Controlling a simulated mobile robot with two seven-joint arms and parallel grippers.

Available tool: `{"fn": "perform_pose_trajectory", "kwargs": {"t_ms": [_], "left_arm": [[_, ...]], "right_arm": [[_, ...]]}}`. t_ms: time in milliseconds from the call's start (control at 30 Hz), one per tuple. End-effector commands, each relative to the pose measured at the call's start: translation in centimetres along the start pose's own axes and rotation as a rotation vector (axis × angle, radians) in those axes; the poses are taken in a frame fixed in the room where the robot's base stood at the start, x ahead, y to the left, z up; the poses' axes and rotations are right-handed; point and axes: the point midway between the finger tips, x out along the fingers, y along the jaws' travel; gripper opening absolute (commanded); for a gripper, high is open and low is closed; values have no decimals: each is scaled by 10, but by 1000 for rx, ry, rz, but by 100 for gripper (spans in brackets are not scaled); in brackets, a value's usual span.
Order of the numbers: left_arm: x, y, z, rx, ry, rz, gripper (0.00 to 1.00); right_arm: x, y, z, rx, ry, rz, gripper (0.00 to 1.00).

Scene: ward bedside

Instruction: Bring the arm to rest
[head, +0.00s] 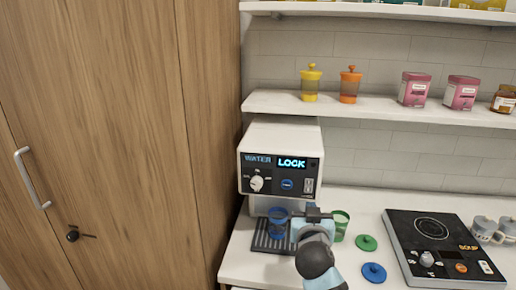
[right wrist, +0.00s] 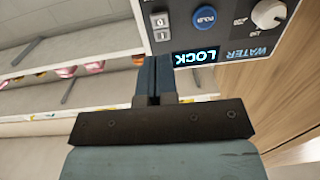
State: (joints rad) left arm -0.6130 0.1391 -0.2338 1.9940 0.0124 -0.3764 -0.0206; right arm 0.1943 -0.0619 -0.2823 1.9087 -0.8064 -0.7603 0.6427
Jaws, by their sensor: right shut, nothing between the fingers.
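My right gripper (head: 314,213) is in front of the lower right of the water dispenser (head: 257,150), just above the counter. In the right wrist view its fingers (right wrist: 155,76) are shut together with nothing between them. The dispenser's panel, lit with LOCK, fills the top of that view (right wrist: 215,35). A blue cup (head: 277,221) stands on the dispenser's drip tray, left of my gripper. A green cup (head: 340,224) stands just right of the gripper, partly hidden by it. My left gripper is in neither view.
A green lid (head: 366,242) and a blue lid (head: 374,272) lie on the counter (head: 372,212). A hot plate (head: 440,248) and mugs (head: 486,229) are to the right. A shelf (head: 385,108) with jars and tins hangs above. A wooden cupboard (head: 110,120) stands left.

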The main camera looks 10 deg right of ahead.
Motion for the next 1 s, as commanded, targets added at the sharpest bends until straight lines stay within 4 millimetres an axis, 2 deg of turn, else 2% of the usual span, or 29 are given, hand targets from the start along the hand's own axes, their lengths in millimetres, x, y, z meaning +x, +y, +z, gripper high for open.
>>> {"fn": "perform_pose_trajectory", "kwargs": {"t_ms": [33, 167, 200, 300, 400, 500, 600, 700, 800, 1000], "left_arm": [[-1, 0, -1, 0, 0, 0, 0], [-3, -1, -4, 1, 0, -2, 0], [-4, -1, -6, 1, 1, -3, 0], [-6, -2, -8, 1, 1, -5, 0], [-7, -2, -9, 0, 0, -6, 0], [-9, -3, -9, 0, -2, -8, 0], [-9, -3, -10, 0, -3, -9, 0], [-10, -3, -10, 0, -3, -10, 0], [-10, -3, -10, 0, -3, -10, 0], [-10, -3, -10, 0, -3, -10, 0]], "right_arm": [[-9, 3, 26, -20, -41, -25, 0], [-48, 10, 106, -77, -166, -133, 0], [-65, 14, 133, -94, -207, -171, 0], [-112, 24, 191, -121, -300, -263, 0], [-165, 37, 240, -136, -381, -347, 0], [-216, 50, 275, -137, -445, -413, 0], [-257, 61, 297, -132, -491, -457, 0], [-283, 69, 309, -127, -518, -482, 0], [-296, 72, 314, -124, -529, -494, 0], [-297, 73, 314, -123, -530, -495, 0]]}}
